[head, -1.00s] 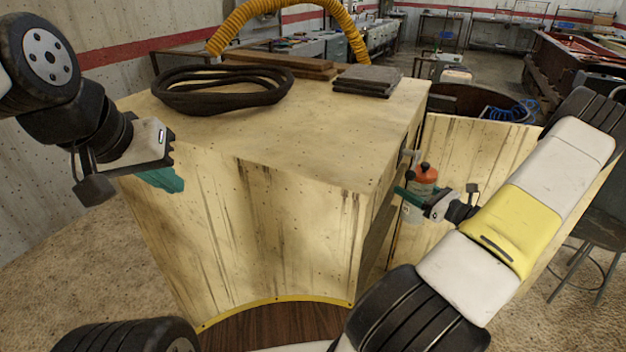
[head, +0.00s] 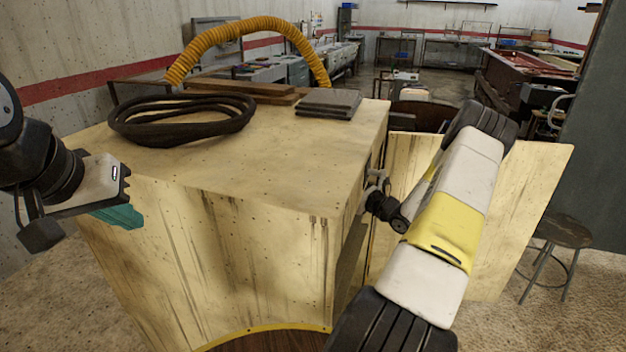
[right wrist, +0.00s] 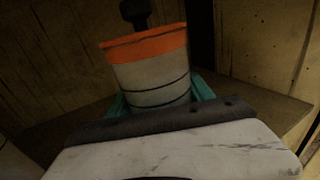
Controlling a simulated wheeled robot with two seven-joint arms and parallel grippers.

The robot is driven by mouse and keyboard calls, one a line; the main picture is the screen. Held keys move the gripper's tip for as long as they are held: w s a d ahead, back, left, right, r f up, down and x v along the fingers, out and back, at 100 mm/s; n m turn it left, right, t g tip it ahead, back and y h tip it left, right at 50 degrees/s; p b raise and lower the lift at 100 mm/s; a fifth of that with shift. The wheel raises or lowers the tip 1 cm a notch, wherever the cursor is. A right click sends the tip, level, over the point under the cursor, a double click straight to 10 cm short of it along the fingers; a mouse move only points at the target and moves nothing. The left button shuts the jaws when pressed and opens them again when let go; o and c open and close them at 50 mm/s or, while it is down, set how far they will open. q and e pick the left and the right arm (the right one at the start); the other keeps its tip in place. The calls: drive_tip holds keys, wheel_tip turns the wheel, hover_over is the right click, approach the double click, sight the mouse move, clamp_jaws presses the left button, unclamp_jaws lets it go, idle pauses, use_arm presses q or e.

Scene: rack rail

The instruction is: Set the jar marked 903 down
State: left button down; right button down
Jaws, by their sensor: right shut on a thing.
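The jar (right wrist: 150,80) shows in the right wrist view, pale with dark rings, an orange top band and a dark knob. No number is readable on it. My right gripper (right wrist: 158,98) is shut on it, with a teal finger at each side. The jar looks close to upright over a wooden shelf (right wrist: 260,108); its base is hidden, so I cannot tell whether it touches. In the head view the jar and right fingers are hidden behind the wooden crate's right side. My left gripper (head: 120,216) is left of the crate; its jaw gap cannot be seen.
The wooden crate (head: 240,240) has a coiled black hose (head: 180,137), brown boards (head: 240,89) and grey slabs (head: 328,103) on top. A wooden panel (head: 530,190) stands at right, near a stool (head: 562,232). A pale rounded thing (right wrist: 12,163) shows at the wrist view's left edge.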

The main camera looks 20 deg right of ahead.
drive_tip(key=x, duration=0.3)
drive_tip(key=shift+w+f, duration=0.1)
drive_tip(key=shift+f, duration=0.15)
drive_tip(key=shift+f, duration=0.1)
drive_tip(key=shift+c, duration=2)
unclamp_jaws()
drive_tip(key=v, duration=1.2)
